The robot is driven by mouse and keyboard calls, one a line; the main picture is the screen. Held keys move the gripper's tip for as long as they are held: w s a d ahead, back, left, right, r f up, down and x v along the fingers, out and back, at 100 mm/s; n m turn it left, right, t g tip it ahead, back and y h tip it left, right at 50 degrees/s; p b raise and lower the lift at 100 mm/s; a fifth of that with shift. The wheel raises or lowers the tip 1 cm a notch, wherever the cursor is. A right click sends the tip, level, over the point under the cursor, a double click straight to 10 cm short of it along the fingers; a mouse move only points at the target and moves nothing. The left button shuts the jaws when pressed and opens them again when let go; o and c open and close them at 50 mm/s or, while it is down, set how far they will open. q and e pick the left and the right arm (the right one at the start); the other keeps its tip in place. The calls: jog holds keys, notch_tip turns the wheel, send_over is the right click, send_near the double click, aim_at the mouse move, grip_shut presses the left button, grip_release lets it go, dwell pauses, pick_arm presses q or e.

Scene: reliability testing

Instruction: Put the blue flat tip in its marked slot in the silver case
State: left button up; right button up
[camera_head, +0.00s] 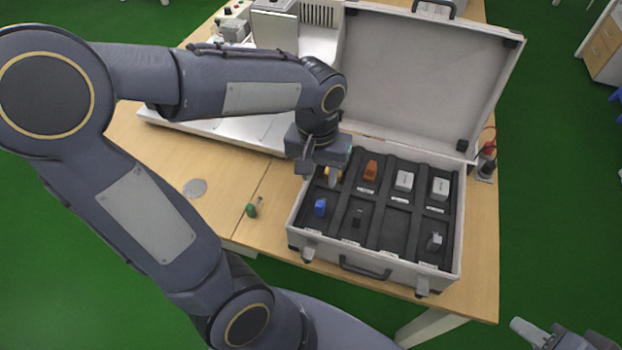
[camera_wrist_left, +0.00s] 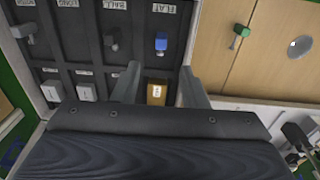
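The blue flat tip (camera_head: 320,207) sits in a front-left compartment of the open silver case (camera_head: 375,268). In the left wrist view the blue tip (camera_wrist_left: 161,42) stands beside the label FLAT. My left gripper (camera_head: 325,168) is over the left edge of the case, behind the blue tip and apart from it. Its fingers (camera_wrist_left: 159,70) are spread and straddle the view of a yellow block (camera_wrist_left: 156,93) in the neighbouring compartment; contact with it cannot be told. My right gripper (camera_head: 540,335) is partly in view at the lower right, away from the case.
A green tip (camera_head: 252,208) and a grey disc (camera_head: 195,188) lie on the table left of the case. The raised lid (camera_head: 425,75) stands behind.

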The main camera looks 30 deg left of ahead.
pick_arm(q)
jog(key=s+d+r+m+t+h, duration=0.1)
jog(key=s+r+t+h, duration=0.2)
jog(key=s, duration=0.8)
jog(key=shift+r+t, duration=0.3)
jog(key=shift+t, duration=0.9)
jog(key=shift+c, duration=0.3)
